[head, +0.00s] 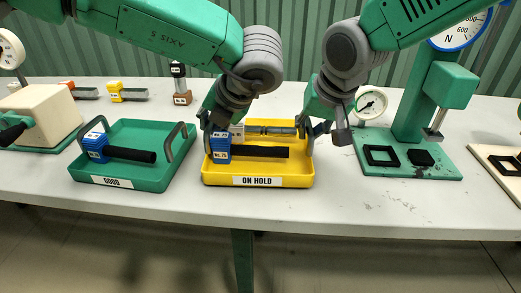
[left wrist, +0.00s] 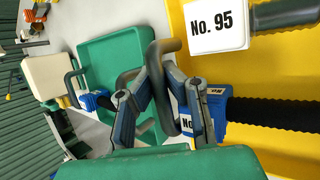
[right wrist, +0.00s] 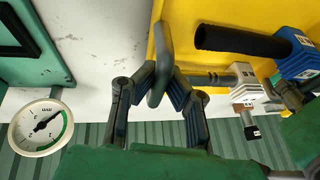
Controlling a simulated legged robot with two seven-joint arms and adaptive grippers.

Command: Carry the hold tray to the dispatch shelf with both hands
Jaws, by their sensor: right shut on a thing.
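The yellow hold tray (head: 210,176), labelled "ON HOLD", appears to rest level on the table near its front edge. It holds a blue block with a black tube (head: 262,151) and a pale block tagged "No. 95" (left wrist: 217,27) with a metal rod. My left gripper (head: 207,128) is shut on the tray's left grey handle (left wrist: 181,105). My right gripper (head: 311,130) is shut on the right grey handle (right wrist: 160,45). Both arms come down over the tray from behind. No dispatch shelf is recognisable in these views.
A green tray (head: 150,182) labelled "GOOD", with a blue-and-black part in it, stands close on the left. A green gauge press (head: 410,165) stands to the right. Several small parts lie at the back. The table (head: 330,205) is bare in front of the press.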

